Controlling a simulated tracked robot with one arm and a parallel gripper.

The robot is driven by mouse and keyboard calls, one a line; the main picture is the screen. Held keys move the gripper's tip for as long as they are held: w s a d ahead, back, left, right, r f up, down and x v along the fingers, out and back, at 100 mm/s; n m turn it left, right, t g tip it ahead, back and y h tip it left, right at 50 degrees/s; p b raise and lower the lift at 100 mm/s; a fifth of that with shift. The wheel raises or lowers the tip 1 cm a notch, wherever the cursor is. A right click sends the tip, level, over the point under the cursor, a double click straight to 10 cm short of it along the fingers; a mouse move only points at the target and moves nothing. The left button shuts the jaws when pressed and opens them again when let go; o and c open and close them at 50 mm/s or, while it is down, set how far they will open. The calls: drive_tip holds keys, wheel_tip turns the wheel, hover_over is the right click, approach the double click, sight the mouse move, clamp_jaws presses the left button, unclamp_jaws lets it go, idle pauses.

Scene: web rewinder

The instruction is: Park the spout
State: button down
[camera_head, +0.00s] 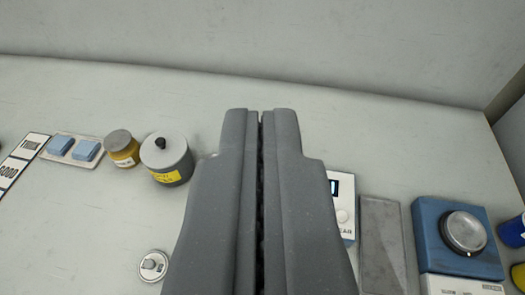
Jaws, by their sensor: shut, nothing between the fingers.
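My gripper (260,113) is in the middle of the camera view, pointing away over the pale bench top. Its two grey fingers are shut against each other with nothing between them. I cannot make out a spout in this view. The fingers hide part of the bench in the centre and lower middle.
Left: a grey lidded pot (168,163), an amber jar (123,151), a tray with blue pads (75,148), a small metal disc (153,266). Right: a white display device (341,207), a grey plate (385,240), a blue scale (458,241). The bench behind is clear up to the wall.

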drive_tip(key=w+d+f+g+y+p, duration=0.2)
drive_tip(key=w+d+f+g+p, duration=0.2)
drive_tip(key=w+f+p, duration=0.4)
drive_tip(key=w+d+f+n+g+y+p, duration=0.1)
drive_tip(key=w+d+f+g+y+p, duration=0.2)
drive_tip(key=w+f+g+p, duration=0.3)
wheel_tip(320, 180, down, 3)
drive_tip(key=w+d+p, duration=0.1)
drive_tip(key=w+p, duration=0.1)
drive_tip(key=p, duration=0.3)
drive_tip(key=shift+w+d+g+p, duration=0.15)
drive_tip(key=shift+w+g+p, duration=0.15)
drive_tip(key=shift+w+g, duration=0.1)
drive_tip(key=shift+f, duration=0.15)
drive_tip(key=w+a+f+b, duration=0.1)
drive_tip(key=w+a+f, duration=0.2)
drive_tip(key=a+f, duration=0.5)
drive_tip(key=shift+w+a+f, duration=0.15)
drive_tip(key=shift+w+f, duration=0.05)
drive_tip(key=shift+f, duration=0.3)
